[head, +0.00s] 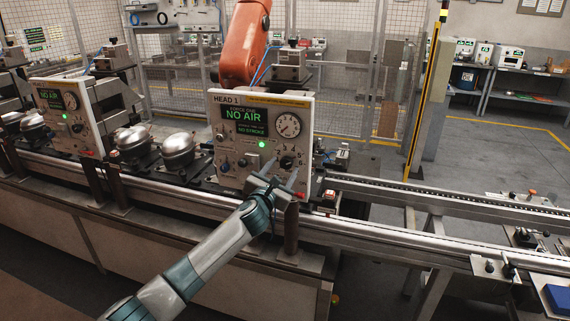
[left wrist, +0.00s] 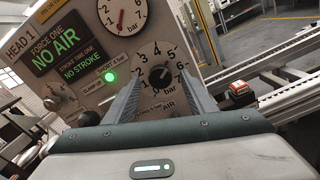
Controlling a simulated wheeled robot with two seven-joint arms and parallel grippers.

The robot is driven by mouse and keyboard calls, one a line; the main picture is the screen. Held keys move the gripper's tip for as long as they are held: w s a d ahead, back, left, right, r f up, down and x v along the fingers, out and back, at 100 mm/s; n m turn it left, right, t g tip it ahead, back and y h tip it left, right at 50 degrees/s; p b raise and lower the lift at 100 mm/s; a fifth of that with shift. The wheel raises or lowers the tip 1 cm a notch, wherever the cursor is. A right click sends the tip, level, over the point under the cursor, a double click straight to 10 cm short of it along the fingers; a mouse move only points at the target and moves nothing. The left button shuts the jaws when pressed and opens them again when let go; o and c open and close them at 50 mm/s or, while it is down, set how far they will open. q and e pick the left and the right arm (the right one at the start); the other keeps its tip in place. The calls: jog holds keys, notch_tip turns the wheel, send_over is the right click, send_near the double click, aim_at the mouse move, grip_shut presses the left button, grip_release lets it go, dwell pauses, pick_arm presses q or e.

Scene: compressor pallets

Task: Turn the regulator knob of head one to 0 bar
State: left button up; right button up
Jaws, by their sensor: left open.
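The HEAD 1 panel (head: 262,150) is a light upright plate, and its display reads NO AIR and NO STROKE. The regulator knob (head: 287,162) is small and black on the panel's lower right. In the left wrist view the knob (left wrist: 160,75) sits inside a white dial marked 1 to 7 bar; its exact setting is hard to read. My left gripper (head: 279,176) is open in front of the knob. In the left wrist view its two fingers (left wrist: 160,88) stand either side of the knob, with gaps visible. My right gripper is not in view.
A round gauge (head: 289,125) with a red needle is above the knob. A green lamp (head: 262,144) is lit left of it. A similar panel (head: 66,115) stands further left. Metal domes (head: 178,151) sit on the line, and a conveyor rail (head: 430,198) runs right.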

aim_at(287, 162)
pick_arm(q)
jog(key=shift+x, duration=1.4)
jog(key=shift+c, duration=0.6)
jog(key=c, duration=0.9)
